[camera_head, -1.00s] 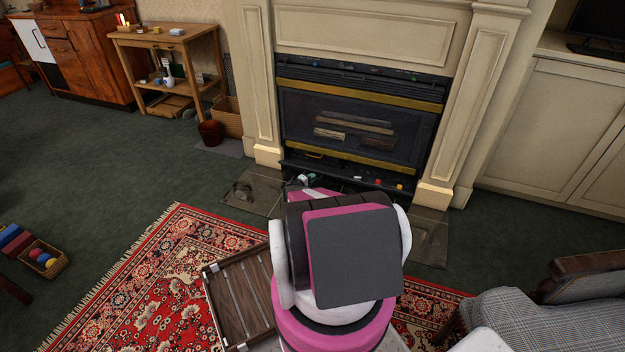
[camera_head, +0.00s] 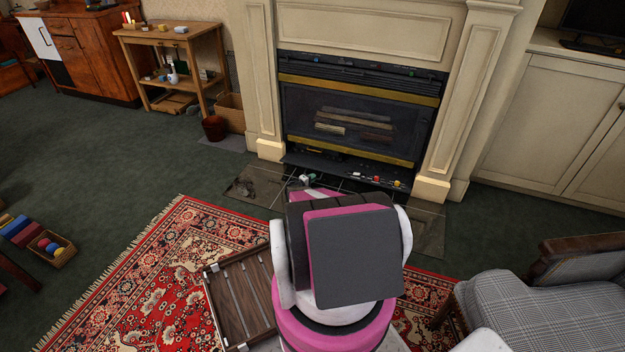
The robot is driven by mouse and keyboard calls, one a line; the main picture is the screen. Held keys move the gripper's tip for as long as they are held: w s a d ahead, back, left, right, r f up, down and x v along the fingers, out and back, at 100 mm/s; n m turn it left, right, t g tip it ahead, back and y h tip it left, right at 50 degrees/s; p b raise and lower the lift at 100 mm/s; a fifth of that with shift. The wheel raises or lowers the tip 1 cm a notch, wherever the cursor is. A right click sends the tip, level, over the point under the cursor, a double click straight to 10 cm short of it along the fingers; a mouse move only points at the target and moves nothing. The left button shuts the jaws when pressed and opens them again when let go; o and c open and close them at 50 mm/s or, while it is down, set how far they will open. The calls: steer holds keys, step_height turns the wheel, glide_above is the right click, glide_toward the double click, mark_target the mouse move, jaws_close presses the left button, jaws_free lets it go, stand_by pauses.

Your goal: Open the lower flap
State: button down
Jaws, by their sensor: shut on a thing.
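The fireplace (camera_head: 358,112) has a dark glass front between two brass bars. Below the lower bar is the lower flap (camera_head: 328,168), a dark strip that appears swung down and outward. Small white, red and yellow controls (camera_head: 376,179) show along it. My gripper (camera_head: 306,180) is at the flap's front edge, left of its middle. It appears shut on the flap. My arm's pink, white and black links hide most of the gripper, so the fingertips are not clear.
Dark hearth tiles (camera_head: 255,186) lie before the fireplace. A slatted wooden thing (camera_head: 240,298) lies on the red rug (camera_head: 150,275) left of my arm. A checked armchair (camera_head: 530,310) stands at the right. The green floor at the left is mostly clear.

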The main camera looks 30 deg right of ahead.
steer(key=shift+a, duration=0.3)
steer(key=c, duration=1.5)
jaws_free()
steer(key=v, duration=1.1)
